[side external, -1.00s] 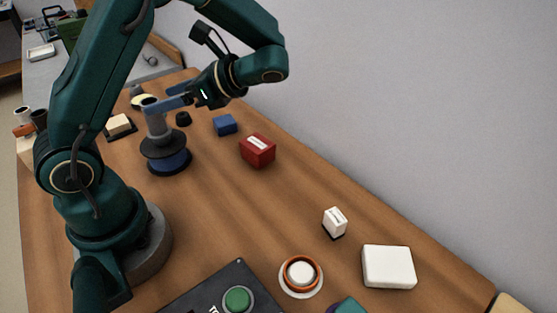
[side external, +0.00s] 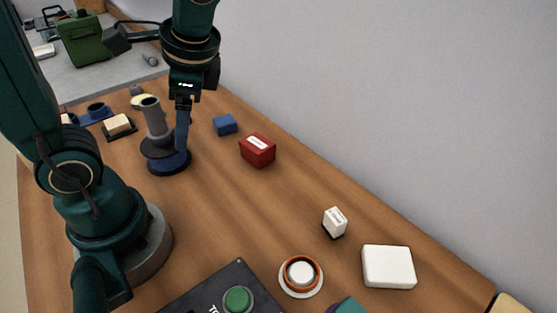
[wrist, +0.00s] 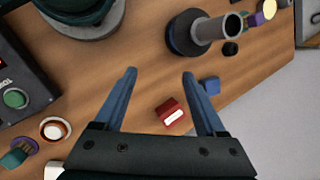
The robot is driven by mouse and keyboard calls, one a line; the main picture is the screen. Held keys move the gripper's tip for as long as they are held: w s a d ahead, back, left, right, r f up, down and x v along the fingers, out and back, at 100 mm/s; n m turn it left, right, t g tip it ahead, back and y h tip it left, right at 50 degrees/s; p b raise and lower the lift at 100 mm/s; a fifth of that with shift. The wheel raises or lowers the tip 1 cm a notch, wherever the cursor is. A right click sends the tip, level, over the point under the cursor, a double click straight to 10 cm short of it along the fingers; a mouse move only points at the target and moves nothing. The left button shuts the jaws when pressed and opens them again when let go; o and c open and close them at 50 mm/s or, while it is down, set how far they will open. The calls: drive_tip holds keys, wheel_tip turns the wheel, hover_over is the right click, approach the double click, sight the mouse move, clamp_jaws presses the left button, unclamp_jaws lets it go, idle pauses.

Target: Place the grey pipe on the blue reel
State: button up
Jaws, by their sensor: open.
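The grey pipe (side external: 155,118) stands roughly upright on the blue reel (side external: 175,161), its open end up. In the wrist view the pipe (wrist: 218,27) rises from the dark flange of the reel (wrist: 183,38). My gripper (side external: 182,148) points down just to the right of the pipe in the side view, its blue fingers overlapping the reel's right side. In the wrist view my gripper (wrist: 158,73) is open with nothing between its fingers, and the pipe and reel lie beyond the right finger. The pipe's lower end is partly hidden.
A blue block (side external: 225,125) and a red box (side external: 257,151) sit to the right of the reel. A cream block on a dark base (side external: 118,125) is to the left. A white box (side external: 388,267) and a button panel (side external: 236,299) are nearer.

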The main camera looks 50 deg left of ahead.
drive_tip(key=d+r+n+t+h, duration=0.1)
drive_tip(key=d+n+t+h, duration=0.3)
drive_tip(key=d+t, duration=0.3)
drive_tip(key=shift+n, duration=0.9)
drive_tip(key=shift+o, duration=0.4)
drive_tip(key=shift+s+d, duration=0.1)
